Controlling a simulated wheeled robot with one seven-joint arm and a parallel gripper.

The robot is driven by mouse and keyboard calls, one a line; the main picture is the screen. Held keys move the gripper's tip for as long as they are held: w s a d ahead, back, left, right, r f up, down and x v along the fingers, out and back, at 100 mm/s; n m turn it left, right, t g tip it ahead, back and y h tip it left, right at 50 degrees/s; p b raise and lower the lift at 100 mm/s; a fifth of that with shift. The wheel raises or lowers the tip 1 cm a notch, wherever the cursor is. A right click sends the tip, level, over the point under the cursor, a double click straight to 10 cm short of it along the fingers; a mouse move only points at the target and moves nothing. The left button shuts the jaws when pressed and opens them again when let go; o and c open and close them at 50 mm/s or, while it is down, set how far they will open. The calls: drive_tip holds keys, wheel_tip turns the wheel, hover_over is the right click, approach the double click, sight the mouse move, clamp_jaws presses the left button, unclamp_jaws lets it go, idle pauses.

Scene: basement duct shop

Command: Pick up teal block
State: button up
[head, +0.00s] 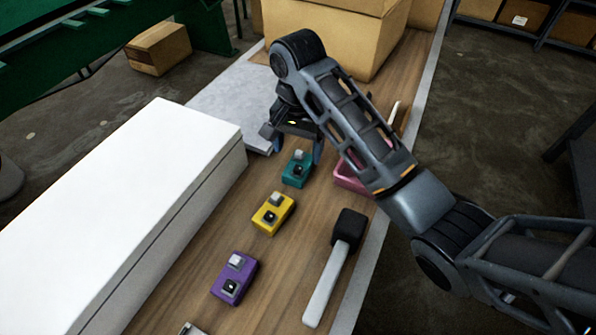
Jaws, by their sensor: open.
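The teal block (297,169) lies on the wooden bench top, with small grey and black parts on its upper face. My gripper (292,148) is open just above and behind it, its fingers pointing down on either side of the block's far end. I cannot tell whether a finger touches the block. Nothing is seen held between the fingers.
A yellow block (272,213) and a purple block (234,278) lie nearer. A black-headed mallet (347,232) lies right. A pink tray (348,178) is partly hidden by my arm. A long white box (150,210) stands left; a cardboard box (335,38) stands behind.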

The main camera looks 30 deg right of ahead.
sight(299, 163)
drive_tip(key=shift+s+f+b, duration=0.2)
drive_tip(key=shift+f, duration=1.05)
drive_tip(key=shift+s+f+b, duration=0.15)
drive_tip(key=shift+f+b, duration=0.05)
drive_tip(key=shift+f, duration=1.05)
drive_tip(key=c, duration=1.4)
drive_tip(key=shift+r, duration=0.1)
drive_tip(key=shift+w+r, duration=0.1)
drive_tip(key=shift+r, duration=0.3)
drive_tip(key=r, duration=0.1)
drive_tip(key=r+p, duration=0.1)
drive_tip(key=r, duration=0.2)
drive_tip(key=shift+s+d+p, duration=0.1)
drive_tip(key=shift+s+p, duration=0.2)
drive_tip(key=shift+p, duration=0.05)
drive_tip(key=shift+s+d+r+p, duration=0.5)
drive_tip(key=shift+s+d+r, duration=0.5)
drive_tip(key=shift+s, duration=0.6)
drive_tip(key=shift+s+d+r+p, duration=0.5)
drive_tip(key=shift+s+d+r, duration=0.45)
drive_tip(key=shift+s, duration=0.65)
drive_tip(key=shift+s+d+r+p, duration=0.5)
drive_tip(key=shift+s+d+r, duration=0.5)
drive_tip(key=shift+s, duration=0.6)
